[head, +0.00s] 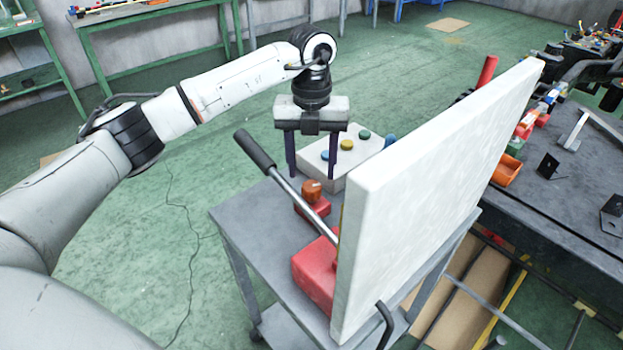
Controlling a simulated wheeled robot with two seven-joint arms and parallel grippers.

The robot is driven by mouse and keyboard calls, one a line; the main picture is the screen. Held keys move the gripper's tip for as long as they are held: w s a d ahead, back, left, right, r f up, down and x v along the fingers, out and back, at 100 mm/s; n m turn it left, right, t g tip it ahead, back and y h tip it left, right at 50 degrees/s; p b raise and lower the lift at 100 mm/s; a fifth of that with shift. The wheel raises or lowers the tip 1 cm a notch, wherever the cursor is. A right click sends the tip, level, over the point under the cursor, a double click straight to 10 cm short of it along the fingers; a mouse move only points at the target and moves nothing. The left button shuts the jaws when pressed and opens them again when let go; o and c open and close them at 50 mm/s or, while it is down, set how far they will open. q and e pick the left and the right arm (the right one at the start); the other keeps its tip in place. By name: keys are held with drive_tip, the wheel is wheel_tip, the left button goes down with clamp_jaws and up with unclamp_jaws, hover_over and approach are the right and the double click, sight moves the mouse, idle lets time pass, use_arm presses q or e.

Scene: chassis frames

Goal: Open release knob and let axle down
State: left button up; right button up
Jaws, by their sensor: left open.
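My left gripper (312,172) points down with its two dark fingers apart and nothing between them. It hangs above the small grey cart. An orange knob (312,190) on a red base (314,207) sits on the cart, just below the fingertips in the picture; I see no contact. A metal lever with a black grip (254,150) rises from a larger red block (316,268) in front of the knob. The white panel hides part of this block. I cannot make out an axle. My right gripper is not in view.
A large white panel (430,195) stands upright along the right of the cart (250,235). A pale box with coloured buttons (358,153) sits behind the knob. A dark workbench (560,185) with an orange bin (507,170) is at right. Green floor is open at left.

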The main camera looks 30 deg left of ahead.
sight(311, 186)
use_arm(q)
wheel_tip(311, 186, up, 6)
drive_tip(key=shift+f, duration=0.2)
idle(0.4)
